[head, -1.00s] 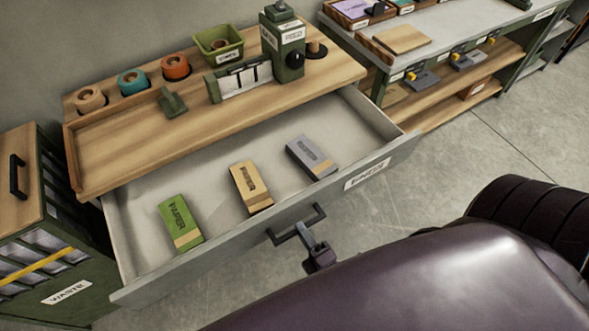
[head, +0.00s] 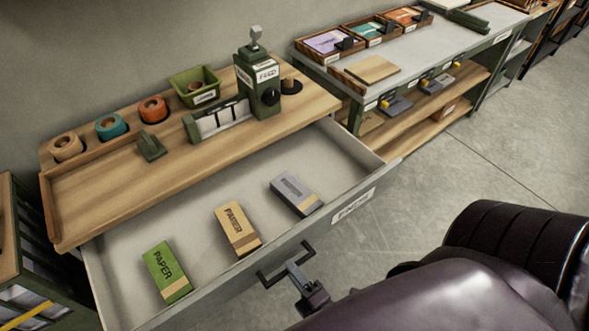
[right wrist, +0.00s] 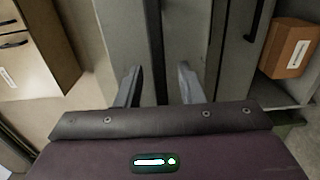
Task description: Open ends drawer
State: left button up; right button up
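The ends drawer (head: 352,207) is pulled well out from under the wooden worktop, its label on the front panel. Inside lie a green paper pack (head: 166,272), a tan paper pack (head: 237,230) and a grey pack (head: 297,195), apart from each other. The dark drawer handle (head: 268,280) sits on the front panel. My right gripper (head: 296,273) is at the handle; in the right wrist view its two fingers (right wrist: 160,85) stand apart, with a dark bar between them and visible gaps on both sides. My left gripper is not in view.
The worktop (head: 120,195) carries tape rolls, a green bin (head: 195,86) and a green feed device (head: 260,85). A green waste cabinet (head: 50,300) stands at lower left. A second bench (head: 400,70) with trays stands behind right. Open floor (head: 440,170) lies to the right.

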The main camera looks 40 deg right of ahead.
jog(key=s+b, duration=0.1)
jog(key=s, duration=0.6)
jog(key=shift+s+d+b, duration=0.15)
jog(key=shift+s+b, duration=0.15)
jog(key=shift+s, duration=0.1)
jog(key=shift+f, duration=0.1)
